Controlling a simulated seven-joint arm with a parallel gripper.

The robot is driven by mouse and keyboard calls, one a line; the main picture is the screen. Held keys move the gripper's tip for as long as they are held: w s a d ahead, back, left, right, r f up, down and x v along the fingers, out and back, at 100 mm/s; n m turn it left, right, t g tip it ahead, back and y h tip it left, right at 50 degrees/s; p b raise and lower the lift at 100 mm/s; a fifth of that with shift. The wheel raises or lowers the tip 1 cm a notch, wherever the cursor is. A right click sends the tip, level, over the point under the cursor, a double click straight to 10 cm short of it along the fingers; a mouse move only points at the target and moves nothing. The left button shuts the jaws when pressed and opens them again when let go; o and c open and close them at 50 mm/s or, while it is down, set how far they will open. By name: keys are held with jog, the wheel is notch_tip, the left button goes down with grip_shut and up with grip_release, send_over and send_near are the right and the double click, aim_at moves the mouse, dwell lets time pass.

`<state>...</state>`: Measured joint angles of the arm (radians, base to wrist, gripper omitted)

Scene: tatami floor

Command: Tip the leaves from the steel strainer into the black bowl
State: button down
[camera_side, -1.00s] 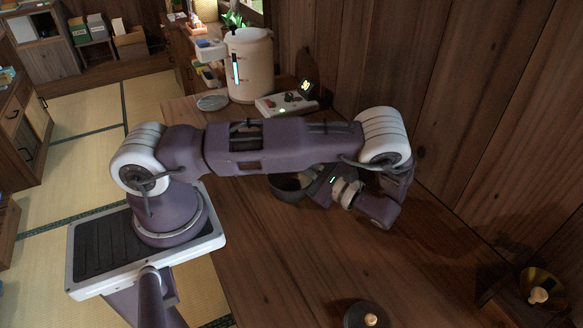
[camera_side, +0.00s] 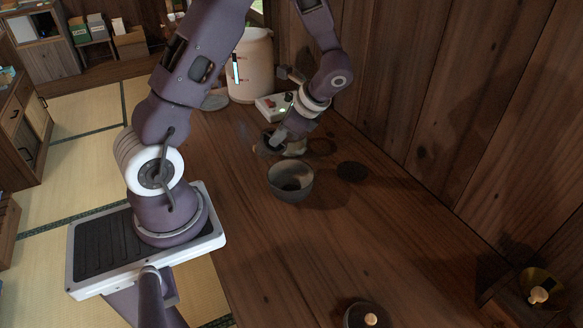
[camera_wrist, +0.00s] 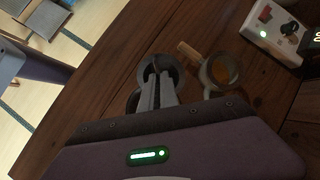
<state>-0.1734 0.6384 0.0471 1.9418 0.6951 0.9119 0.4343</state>
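In the wrist view the grey strainer (camera_wrist: 148,66) surrounds the ends of my close-set fingers (camera_wrist: 158,82). Whether leaves are in it is hidden. I cannot tell whether it touches the table.
A cup (camera_wrist: 206,78) with amber liquid and a wooden handle stands close right of the strainer in the wrist view. A white control box (camera_side: 270,107) and a large pale urn (camera_side: 254,68) stand behind. A lidded dark pot (camera_side: 358,318) is in front.

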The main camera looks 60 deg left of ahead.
aim_at(271, 130)
jog(key=a+f+h, duration=0.1)
jog(key=a, duration=0.1)
jog(key=s+a+f+t+h, duration=0.1)
jog(key=a+f+h, duration=0.1)
jog(key=shift+a+f+h+p, duration=0.15)
jog(key=shift+f+h+p, duration=0.05)
jog(key=shift+h+p, duration=0.1)
jog(key=a+h, duration=0.1)
jog(key=a+r+h, duration=0.1)
jog(key=a, duration=0.1)
jog(key=a+r+t+h+p, duration=0.1)
jog(key=shift+s+a+r+h, duration=0.2)
jog(key=shift+s+h, duration=0.2)
